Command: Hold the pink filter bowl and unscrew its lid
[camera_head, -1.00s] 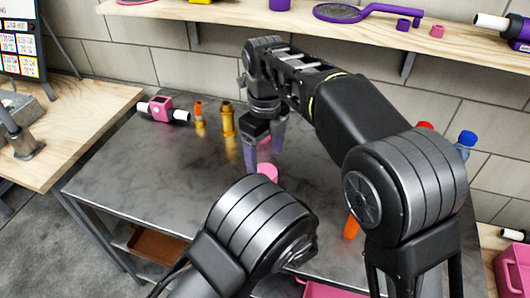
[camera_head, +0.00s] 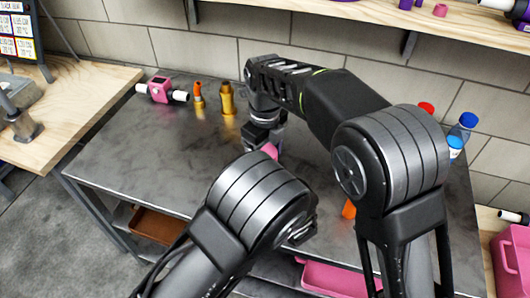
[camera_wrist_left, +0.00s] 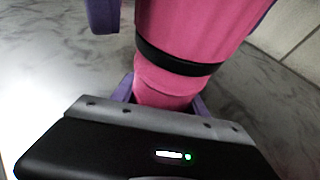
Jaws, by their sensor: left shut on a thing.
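The pink filter bowl (camera_wrist_left: 190,35) has a black band (camera_wrist_left: 178,59) around it and fills the upper middle of the left wrist view. My left gripper (camera_wrist_left: 163,98) is shut on its narrower near part, with a purple finger on each side. In the head view my left arm hides this gripper. A small pink piece of the filter (camera_head: 270,150) shows there below my right gripper (camera_head: 264,141), which points down at it. One purple finger of it shows beside the pink part in the left wrist view. Its fingertips are mostly hidden, so its opening is unclear.
A pink housing with white pipe ends (camera_head: 160,91), an orange-tipped piece (camera_head: 198,97) and a brass-coloured cylinder (camera_head: 227,98) stand at the back left of the grey table (camera_head: 130,150). Blue-capped (camera_head: 466,124) and red-capped bottles stand at the right. The table's left part is clear.

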